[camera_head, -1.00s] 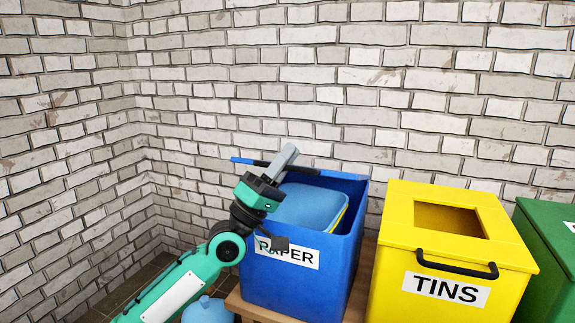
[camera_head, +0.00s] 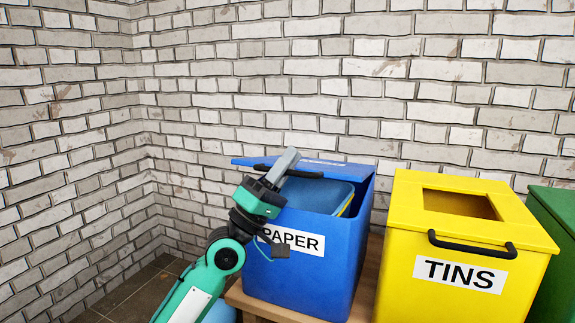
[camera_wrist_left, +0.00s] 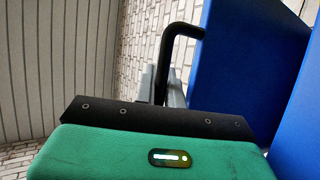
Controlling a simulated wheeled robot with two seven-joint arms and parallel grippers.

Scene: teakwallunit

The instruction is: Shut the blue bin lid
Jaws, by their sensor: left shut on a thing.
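The blue bin (camera_head: 300,270) is labelled PAPER and stands on a wooden bench. Its blue lid (camera_head: 345,172) is tilted, raised off the rim, with a gap under it. The lid's black handle (camera_head: 308,174) shows beside my left gripper (camera_head: 284,163). In the left wrist view the bent black handle (camera_wrist_left: 178,32) runs down to the grey fingers of my left gripper (camera_wrist_left: 162,85), which are shut on it. The lid also fills part of that view (camera_wrist_left: 240,60). My left gripper hides part of the lid and the bin's front left. My right gripper is not in view.
A light blue item (camera_head: 318,196) with a yellow edge is inside the blue bin. A yellow TINS bin (camera_head: 400,250) stands close on the right, with a green bin (camera_head: 555,215) beyond. A brick wall (camera_head: 300,70) is behind. The wooden bench (camera_head: 275,308) is below.

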